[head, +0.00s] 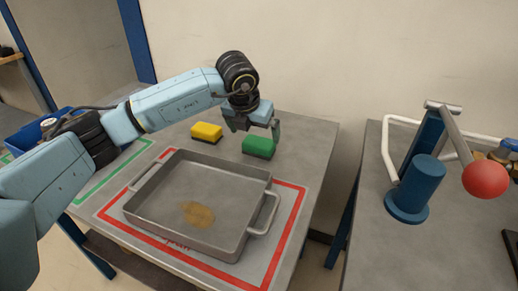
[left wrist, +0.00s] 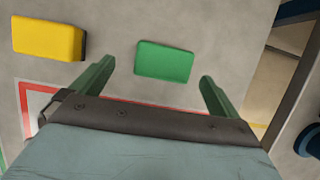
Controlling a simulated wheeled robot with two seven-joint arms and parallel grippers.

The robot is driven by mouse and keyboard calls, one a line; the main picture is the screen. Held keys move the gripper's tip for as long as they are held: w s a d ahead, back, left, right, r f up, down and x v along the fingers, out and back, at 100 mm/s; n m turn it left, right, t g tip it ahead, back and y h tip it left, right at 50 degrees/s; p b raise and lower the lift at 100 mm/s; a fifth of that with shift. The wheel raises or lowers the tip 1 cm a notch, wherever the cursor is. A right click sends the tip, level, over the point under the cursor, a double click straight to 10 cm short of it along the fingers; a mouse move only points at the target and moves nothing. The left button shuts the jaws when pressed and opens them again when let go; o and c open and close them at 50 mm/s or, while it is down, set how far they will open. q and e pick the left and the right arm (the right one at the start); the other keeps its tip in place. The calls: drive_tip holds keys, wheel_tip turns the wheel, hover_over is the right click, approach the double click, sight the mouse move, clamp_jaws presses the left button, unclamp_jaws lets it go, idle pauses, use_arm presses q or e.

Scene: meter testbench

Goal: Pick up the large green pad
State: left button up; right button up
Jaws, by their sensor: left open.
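The large green pad (head: 258,147) lies on the grey table behind the metal tray, with a dark underside. It also shows in the left wrist view (left wrist: 165,62), lying ahead of my fingers and between their lines. My left gripper (head: 252,129) is above the pad, open and empty, its two green fingers spread to either side in the left wrist view (left wrist: 155,85). I see no contact with the pad. My right gripper is not in view.
A yellow pad (head: 206,132) lies left of the green one. A metal tray (head: 255,180) with a brown stain (head: 198,214) stands in front, inside a red outline. A second table to the right holds a blue post (head: 415,187) and red ball (head: 485,179).

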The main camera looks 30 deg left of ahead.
sight(259, 141)
use_arm(q)
drive_tip(key=x, duration=0.1)
drive_tip(key=b+x, duration=0.1)
drive_tip(key=x, duration=0.2)
drive_tip(key=shift+d+f, duration=0.35)
drive_tip(key=shift+f, duration=0.05)
drive_tip(key=shift+w+f, duration=0.2)
drive_tip(key=shift+f, duration=0.05)
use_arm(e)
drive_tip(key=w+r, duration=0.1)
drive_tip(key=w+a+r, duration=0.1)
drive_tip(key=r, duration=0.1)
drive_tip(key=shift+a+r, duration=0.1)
use_arm(q)
drive_tip(key=shift+c, duration=0.3)
drive_tip(key=c, duration=0.9)
